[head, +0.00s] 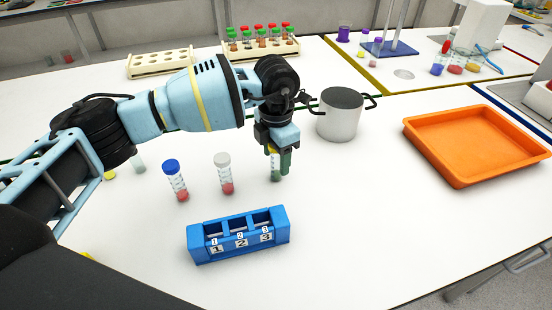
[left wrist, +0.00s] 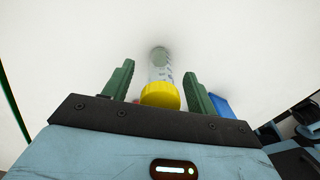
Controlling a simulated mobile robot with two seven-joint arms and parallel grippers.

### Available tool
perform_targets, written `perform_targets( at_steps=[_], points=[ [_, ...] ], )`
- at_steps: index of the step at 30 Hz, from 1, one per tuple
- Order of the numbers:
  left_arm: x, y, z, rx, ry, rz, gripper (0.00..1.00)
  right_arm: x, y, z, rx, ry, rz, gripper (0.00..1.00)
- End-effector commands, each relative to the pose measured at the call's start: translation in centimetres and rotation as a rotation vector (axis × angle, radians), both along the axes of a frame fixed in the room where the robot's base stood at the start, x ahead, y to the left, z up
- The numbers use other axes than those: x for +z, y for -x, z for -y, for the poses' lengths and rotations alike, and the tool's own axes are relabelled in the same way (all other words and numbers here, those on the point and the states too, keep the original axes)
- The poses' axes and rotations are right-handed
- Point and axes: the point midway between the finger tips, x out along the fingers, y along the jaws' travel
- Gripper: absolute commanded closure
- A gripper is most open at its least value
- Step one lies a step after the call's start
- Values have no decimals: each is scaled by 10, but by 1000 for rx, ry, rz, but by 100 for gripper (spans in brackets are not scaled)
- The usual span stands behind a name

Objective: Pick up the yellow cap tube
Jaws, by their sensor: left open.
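The yellow cap tube (left wrist: 160,92) stands on the white table. In the left wrist view its yellow cap is near and its clear body runs away from the camera. My left gripper (left wrist: 158,78) is open, with one green finger on each side of the tube. In the head view the left gripper (head: 280,164) points down over the yellow cap tube (head: 274,170), and the fingers hide part of it. I cannot tell whether either finger touches the tube. My right gripper is not in view.
A blue-capped tube (head: 175,181) and a white-capped tube (head: 224,175) stand left of the gripper. A blue rack (head: 240,246) with slots numbered 1, 2 and 3 is in front. A metal pot (head: 339,118) stands close behind right. An orange tray (head: 465,175) lies at right.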

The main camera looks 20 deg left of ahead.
Motion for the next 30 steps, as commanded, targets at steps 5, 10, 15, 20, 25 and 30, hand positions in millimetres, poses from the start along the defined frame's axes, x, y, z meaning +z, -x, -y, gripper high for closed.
perform_targets(
  at_steps=[5, 10, 15, 20, 25, 30],
  points=[
    [0, 0, 0, 0, 0, 0, 45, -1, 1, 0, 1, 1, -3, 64],
    [0, 0, 0, 0, 0, 0, 67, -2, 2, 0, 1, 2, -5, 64],
    [1, 0, 0, 0, 0, 0, 90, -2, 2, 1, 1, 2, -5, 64],
    [1, 0, 0, 0, 1, 1, 92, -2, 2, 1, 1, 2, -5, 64],
    [7, -1, 0, 0, 1, 2, 92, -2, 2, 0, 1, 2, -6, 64],
    [33, -1, 0, 0, 2, 4, 92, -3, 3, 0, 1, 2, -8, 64]
  ],
)
